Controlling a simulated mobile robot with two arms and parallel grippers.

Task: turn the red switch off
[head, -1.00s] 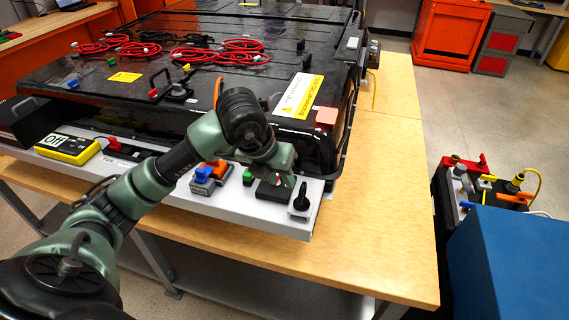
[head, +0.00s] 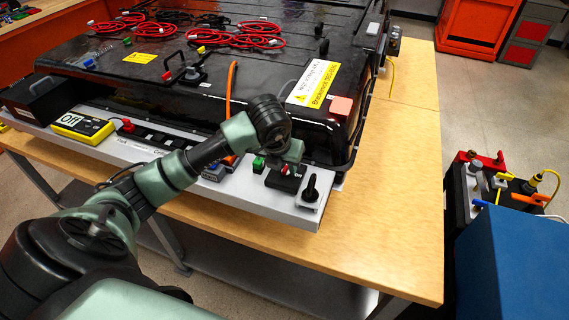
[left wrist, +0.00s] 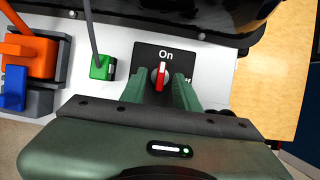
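The red switch (left wrist: 161,75) is a red lever on a round grey knob, set in a black plate (left wrist: 147,53). Its lever stands upright in the left wrist view, pointing at the "On" label; the other label at the right is partly covered by a finger. In the head view the red switch (head: 284,169) shows small below my gripper. My left gripper (left wrist: 160,84) is open, one green finger on each side of the lever, with gaps between. It also shows in the head view (head: 287,160), low over the plate. My right gripper is not in view.
A green block (left wrist: 102,67) with a grey cable and blue and orange connectors (left wrist: 28,70) lie left of the switch. A black knob (head: 311,188) stands to its right. The black battery pack (head: 200,100) rises behind. Bare wooden bench (head: 400,190) lies right.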

